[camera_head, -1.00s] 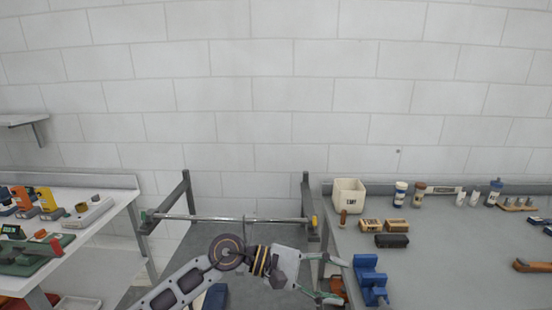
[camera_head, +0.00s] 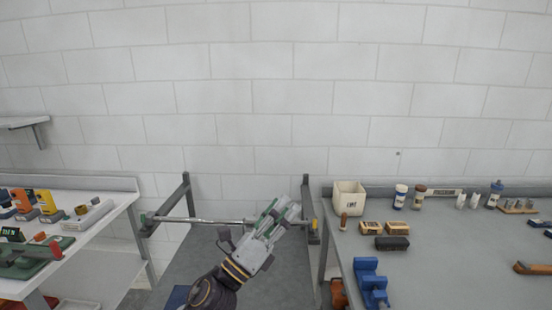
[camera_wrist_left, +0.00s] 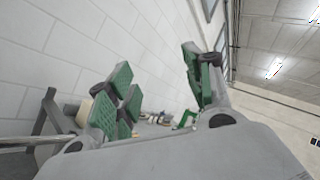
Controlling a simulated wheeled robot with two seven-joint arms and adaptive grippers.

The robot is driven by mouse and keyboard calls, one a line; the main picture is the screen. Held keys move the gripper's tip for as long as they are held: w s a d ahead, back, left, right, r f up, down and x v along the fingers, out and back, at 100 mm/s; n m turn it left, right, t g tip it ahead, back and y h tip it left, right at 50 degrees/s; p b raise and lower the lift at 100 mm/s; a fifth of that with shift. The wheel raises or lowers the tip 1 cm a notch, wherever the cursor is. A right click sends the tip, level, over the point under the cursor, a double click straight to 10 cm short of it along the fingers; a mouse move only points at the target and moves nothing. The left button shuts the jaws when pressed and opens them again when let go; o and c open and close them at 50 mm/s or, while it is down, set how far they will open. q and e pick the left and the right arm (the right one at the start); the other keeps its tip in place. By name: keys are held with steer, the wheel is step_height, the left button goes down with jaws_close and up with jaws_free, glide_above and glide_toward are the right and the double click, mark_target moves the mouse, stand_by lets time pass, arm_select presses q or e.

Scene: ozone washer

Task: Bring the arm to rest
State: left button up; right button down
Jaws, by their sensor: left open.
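My left gripper (camera_head: 280,213) is in the lower middle of the head view, in front of the metal bar (camera_head: 190,220) of the grey stand. Its fingers point up and to the right and hold nothing. In the left wrist view, the green-padded fingers (camera_wrist_left: 160,85) stand apart with nothing between them. The gripper hides part of the bar; whether it touches the bar cannot be told. My right gripper is not in view.
At the right, a grey bench (camera_head: 440,265) bears a white box (camera_head: 348,197), a blue vise-like block (camera_head: 370,282), bottles and small blocks. At the left, a white table (camera_head: 100,225) holds orange and green devices. A white brick wall (camera_head: 270,90) stands behind.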

arm_select(q)
steer(key=w+a+f+n+g+y, duration=0.1)
steer(key=w+a+f+n+y, duration=0.1)
steer(key=a+f+n+y, duration=1.9)
steer(key=s+a+f+n+g+h, duration=0.1)
steer(key=s+f+n+g+h, duration=0.1)
steer(key=s+f+n+g, duration=0.65)
steer(key=s+a+f+n+g+h, duration=0.2)
steer(key=s+f+n+g, duration=0.25)
steer(key=s+f, duration=1.05)
steer(key=f, duration=1.3)
steer(key=s+f, duration=0.2)
steer(key=f, duration=1.3)
steer(key=s+a+f+g, duration=0.1)
steer(key=s+a+f, duration=0.1)
steer(key=s+f, duration=0.7)
steer(key=s+a+f+g, duration=0.1)
steer(key=s+a+f, duration=0.1)
steer(key=s+f, duration=0.8)
steer(key=s, duration=0.3)
steer(key=shift+f, duration=0.25)
steer(key=shift+w, duration=0.1)
